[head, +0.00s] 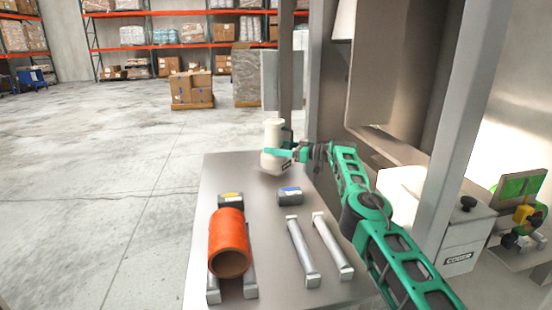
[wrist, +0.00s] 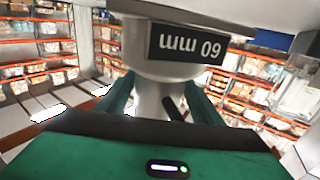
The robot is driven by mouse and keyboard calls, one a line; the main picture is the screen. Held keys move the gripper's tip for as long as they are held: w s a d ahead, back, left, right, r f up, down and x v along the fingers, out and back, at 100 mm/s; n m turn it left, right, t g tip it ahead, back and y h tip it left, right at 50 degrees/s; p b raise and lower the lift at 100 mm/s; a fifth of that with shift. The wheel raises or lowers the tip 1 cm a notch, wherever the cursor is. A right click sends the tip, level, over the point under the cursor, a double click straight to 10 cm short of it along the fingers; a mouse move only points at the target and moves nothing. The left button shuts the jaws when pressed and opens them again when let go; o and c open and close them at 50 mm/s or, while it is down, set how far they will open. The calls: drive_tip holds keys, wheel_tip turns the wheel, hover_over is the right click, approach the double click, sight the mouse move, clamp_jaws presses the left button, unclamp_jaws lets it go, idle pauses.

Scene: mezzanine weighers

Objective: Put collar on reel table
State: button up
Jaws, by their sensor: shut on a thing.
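A white, stepped collar (head: 273,131) is at the far end of the grey table (head: 262,233). My gripper (head: 277,153) reaches it from the right and is shut on it. In the wrist view, the collar's narrow neck (wrist: 152,92) is between my green fingers, under a wider part with a dark "60 mm" label, which reads upside down. The head view does not show clearly whether its base touches the tabletop. Which surface is the reel table is not marked.
An orange tube (head: 228,243) lies across two rails at the table's near left. Two empty rails (head: 303,253) lie right of it. A metal post (head: 455,130) and a white box (head: 468,240) are right.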

drive_tip(key=shift+f, duration=1.45)
drive_tip(key=o, duration=1.5)
drive_tip(key=shift+f, duration=0.15)
drive_tip(key=shift+c, duration=0.2)
drive_tip(key=v, duration=0.7)
drive_tip(key=shift+s+d, duration=0.2)
drive_tip(key=shift+d, duration=0.05)
